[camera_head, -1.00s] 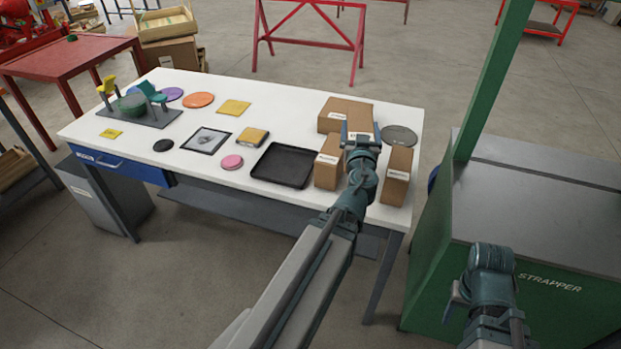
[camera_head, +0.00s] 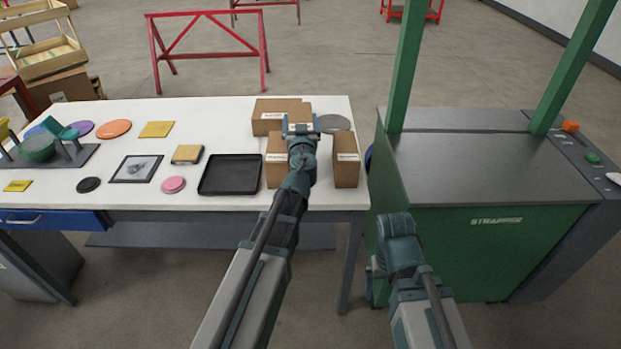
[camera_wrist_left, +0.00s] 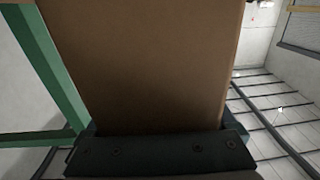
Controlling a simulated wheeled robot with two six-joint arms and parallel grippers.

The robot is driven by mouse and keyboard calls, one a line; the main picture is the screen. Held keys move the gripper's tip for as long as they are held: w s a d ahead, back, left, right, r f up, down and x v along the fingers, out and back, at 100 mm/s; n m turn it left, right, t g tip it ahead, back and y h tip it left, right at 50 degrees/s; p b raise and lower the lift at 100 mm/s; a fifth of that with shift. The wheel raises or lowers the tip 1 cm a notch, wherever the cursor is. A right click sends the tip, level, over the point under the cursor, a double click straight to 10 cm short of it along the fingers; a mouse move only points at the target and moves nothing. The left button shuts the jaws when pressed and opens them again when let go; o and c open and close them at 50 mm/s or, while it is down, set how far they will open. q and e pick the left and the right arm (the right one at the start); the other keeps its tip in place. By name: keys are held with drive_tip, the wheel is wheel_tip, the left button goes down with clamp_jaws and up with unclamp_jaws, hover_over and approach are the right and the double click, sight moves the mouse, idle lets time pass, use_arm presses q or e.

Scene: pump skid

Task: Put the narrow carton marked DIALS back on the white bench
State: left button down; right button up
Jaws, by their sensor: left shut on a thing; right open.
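My left gripper (camera_head: 300,130) is shut on a brown carton (camera_head: 299,111), whose plain side fills the middle of the left wrist view (camera_wrist_left: 145,65). In the head view the carton is mostly behind the gripper, and its marking cannot be read. It appears over the right end of the white bench (camera_head: 225,143); I cannot tell whether it touches the top. Upright brown cartons stand left (camera_head: 275,172) and right (camera_head: 346,170) of the gripper, with small unreadable labels. My right gripper (camera_head: 378,270) is open, low before the green machine; its fingers are barely visible.
A wider carton (camera_head: 268,118) and a grey disc (camera_head: 334,123) lie behind. A black tray (camera_head: 230,174) is left of the cartons. The green strapper (camera_head: 480,245) stands right of the bench. Bare bench top shows behind the tray.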

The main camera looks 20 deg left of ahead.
use_arm(q)
drive_tip(key=shift+m+h, duration=0.3)
drive_tip(key=shift+h, duration=0.1)
drive_tip(key=w+d, duration=0.1)
drive_tip(key=w+d+f, duration=0.1)
drive_tip(key=d, duration=0.1)
drive_tip(key=shift+w+f+b, duration=0.2)
drive_tip(key=shift+b, duration=0.1)
wheel_tip(320, 180, down, 10)
drive_tip(key=b, duration=1)
use_arm(e)
wheel_tip(320, 180, down, 11)
drive_tip(key=shift+f, duration=0.15)
use_arm(q)
drive_tip(key=shift+f, duration=0.2)
unclamp_jaws()
drive_tip(key=shift+s+r, duration=0.1)
use_arm(e)
drive_tip(key=shift+f, duration=0.15)
use_arm(q)
drive_tip(key=shift+r, duration=0.1)
drive_tip(key=v, duration=1.2)
